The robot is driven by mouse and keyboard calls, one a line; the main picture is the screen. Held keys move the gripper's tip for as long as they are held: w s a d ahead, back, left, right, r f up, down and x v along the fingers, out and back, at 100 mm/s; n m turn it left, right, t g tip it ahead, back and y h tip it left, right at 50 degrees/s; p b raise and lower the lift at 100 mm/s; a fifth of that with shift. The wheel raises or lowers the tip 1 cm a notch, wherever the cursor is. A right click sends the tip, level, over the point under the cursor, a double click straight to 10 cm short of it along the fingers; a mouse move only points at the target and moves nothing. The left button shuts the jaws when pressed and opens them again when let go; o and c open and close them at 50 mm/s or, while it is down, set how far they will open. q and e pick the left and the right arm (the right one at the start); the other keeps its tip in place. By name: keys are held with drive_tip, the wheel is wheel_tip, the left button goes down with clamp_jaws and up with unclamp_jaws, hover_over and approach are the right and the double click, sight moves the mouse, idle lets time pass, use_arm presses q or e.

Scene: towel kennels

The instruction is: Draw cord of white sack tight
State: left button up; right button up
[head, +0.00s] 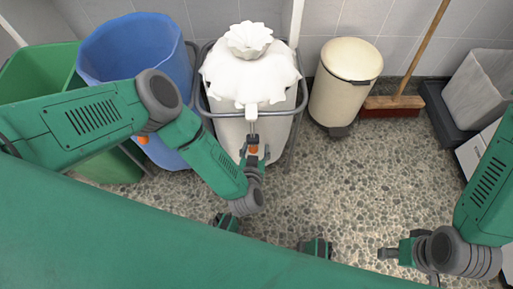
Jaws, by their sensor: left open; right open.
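The white sack (250,82) hangs in a grey tubular frame (208,112) at the back centre. Its ruffled top (250,40) stands up, gathered at a narrow neck. A small white tab (251,112) hangs at the sack's front, with a thin dark piece below it; I cannot tell whether this is the cord's end. My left gripper (254,152) is open just below the tab, in front of the sack. I cannot see anything between its fingers clearly. My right gripper (389,254) is open and empty at the lower right, well away from the sack.
A blue bin (140,50) and a green bin (40,75) stand left of the sack. A cream lidded bin (345,85), a broom (393,104) and a grey box (480,85) stand to the right.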

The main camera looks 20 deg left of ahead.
sight(253, 152)
use_arm(q)
drive_tip(key=shift+s+a, duration=0.15)
drive_tip(key=shift+s, duration=0.05)
drive_tip(key=v, duration=0.3)
drive_tip(key=shift+s+a+r, duration=0.1)
drive_tip(key=shift+s+a, duration=0.05)
drive_tip(key=shift+s, duration=0.2)
drive_tip(key=shift+s+d+r, duration=0.25)
drive_tip(key=shift+s+d, duration=0.05)
drive_tip(key=shift+s, duration=0.25)
drive_tip(key=shift+s+d+r, duration=0.25)
drive_tip(key=shift+s+d, duration=0.1)
drive_tip(key=shift+s, duration=0.2)
drive_tip(key=shift+s+a+r, duration=0.15)
drive_tip(key=shift+s, duration=0.3)
drive_tip(key=s+a+r+m+g+h, duration=0.1)
drive_tip(key=s+a+r+g, duration=0.45)
drive_tip(key=s+a, duration=0.3)
drive_tip(key=s+a+r+m+g+h, duration=0.1)
drive_tip(key=s+a+r+g, duration=0.3)
drive_tip(key=s+a+g, duration=0.4)
wheel_tip(253, 152, up, 15)
drive_tip(key=a+p, duration=0.1)
drive_tip(key=p, duration=1.4)
drive_tip(key=shift+r+t+p, duration=0.2)
drive_tip(key=shift+t+p, duration=0.2)
drive_tip(key=shift+t, duration=0.05)
use_arm(e)
wheel_tip(253, 152, up, 16)
drive_tip(key=a, duration=0.1)
